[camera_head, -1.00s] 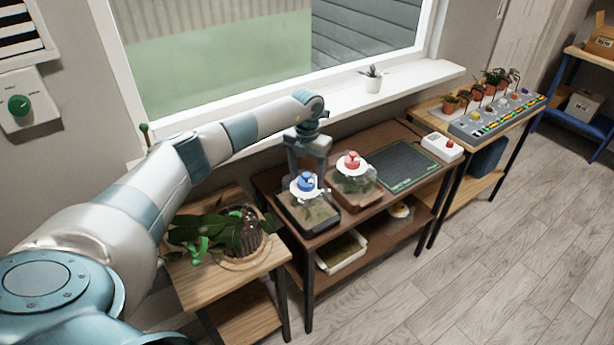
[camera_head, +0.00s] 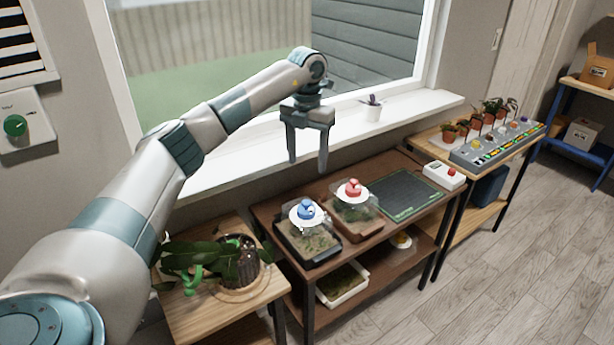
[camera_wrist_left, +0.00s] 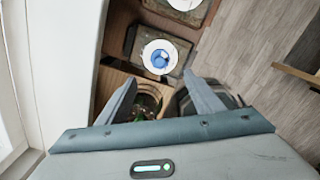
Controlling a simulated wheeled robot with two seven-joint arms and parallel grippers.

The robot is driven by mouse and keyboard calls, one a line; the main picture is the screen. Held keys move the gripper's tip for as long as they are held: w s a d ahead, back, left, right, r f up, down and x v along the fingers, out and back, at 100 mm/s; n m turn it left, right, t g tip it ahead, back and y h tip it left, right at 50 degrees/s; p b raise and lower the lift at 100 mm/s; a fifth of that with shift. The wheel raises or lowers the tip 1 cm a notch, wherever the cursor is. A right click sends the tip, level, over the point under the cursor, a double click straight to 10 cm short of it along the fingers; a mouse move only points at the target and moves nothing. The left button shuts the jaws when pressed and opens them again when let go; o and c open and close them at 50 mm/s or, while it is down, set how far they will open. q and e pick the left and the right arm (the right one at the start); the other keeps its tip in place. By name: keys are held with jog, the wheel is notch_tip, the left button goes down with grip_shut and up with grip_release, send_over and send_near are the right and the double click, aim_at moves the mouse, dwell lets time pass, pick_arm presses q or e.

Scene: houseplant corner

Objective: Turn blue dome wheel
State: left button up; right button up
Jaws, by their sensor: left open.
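The blue dome wheel (camera_head: 305,209) sits on a white disc on top of a clear-sided terrarium with a dark tray (camera_head: 322,259). In the left wrist view the blue wheel (camera_wrist_left: 160,60) shows on its white disc, beyond the fingertips. My left gripper (camera_head: 308,166) is open and empty, pointing down, raised above and behind the wheel and apart from it. Its two spread fingers also show in the left wrist view (camera_wrist_left: 160,88). A red dome wheel (camera_head: 352,188) sits on a like terrarium to the right. My right gripper is not in view.
A dark green mat (camera_head: 408,194) and a white box with a red button (camera_head: 444,175) lie to the right on the brown table. A leafy potted plant (camera_head: 239,260) stands on the wooden stand at left. The window sill holds a small white pot (camera_head: 372,110).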

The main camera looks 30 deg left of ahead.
pick_arm(q)
jog(key=shift+r, duration=0.75)
jog(key=shift+d, duration=0.1)
